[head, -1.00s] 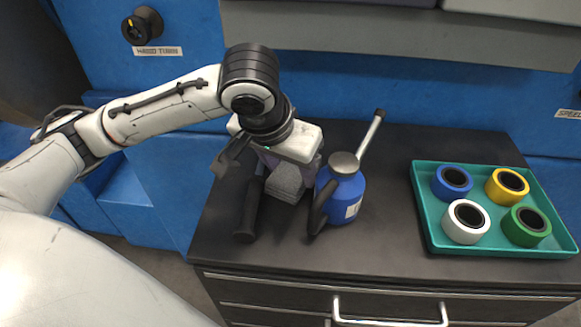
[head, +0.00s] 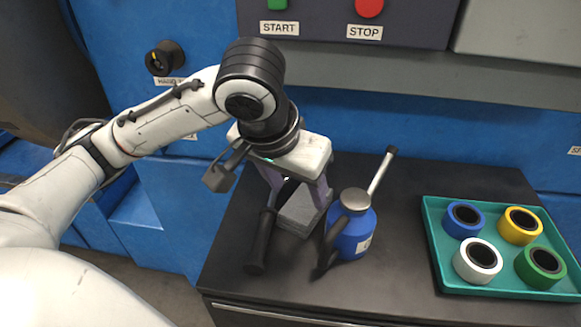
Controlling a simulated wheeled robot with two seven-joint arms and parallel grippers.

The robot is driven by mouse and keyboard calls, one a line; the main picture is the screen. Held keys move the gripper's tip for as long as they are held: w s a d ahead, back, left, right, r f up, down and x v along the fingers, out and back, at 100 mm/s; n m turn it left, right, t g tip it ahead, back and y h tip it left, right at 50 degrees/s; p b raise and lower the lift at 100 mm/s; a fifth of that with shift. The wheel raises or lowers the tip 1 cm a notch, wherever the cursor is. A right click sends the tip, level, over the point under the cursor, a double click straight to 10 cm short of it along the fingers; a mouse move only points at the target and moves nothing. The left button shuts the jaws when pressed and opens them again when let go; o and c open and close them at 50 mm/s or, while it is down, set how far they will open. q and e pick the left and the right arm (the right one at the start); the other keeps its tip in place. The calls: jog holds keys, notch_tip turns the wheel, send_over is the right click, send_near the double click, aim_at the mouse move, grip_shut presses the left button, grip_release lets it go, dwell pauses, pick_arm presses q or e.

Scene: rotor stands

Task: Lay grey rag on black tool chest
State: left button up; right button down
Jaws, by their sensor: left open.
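The grey rag (head: 301,211), a small folded block, lies on the top of the black tool chest (head: 402,222). It sits between a black-handled tool and a blue oil can. My left gripper (head: 297,197) is open above the rag, with its two purplish fingers apart on either side of it. The gripper hides the far part of the rag, and I cannot tell whether the fingers touch it. My right gripper is not in view.
The black-handled tool (head: 262,240) lies close left of the rag. The blue oil can (head: 357,237) with a raised spout stands close right. A teal tray (head: 437,235) holds several tape rolls. A blue machine (head: 420,125) with START and STOP buttons rises behind. The chest top between can and tray is clear.

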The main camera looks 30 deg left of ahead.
pick_arm(q)
jog(key=v, duration=0.6)
dwell(0.5)
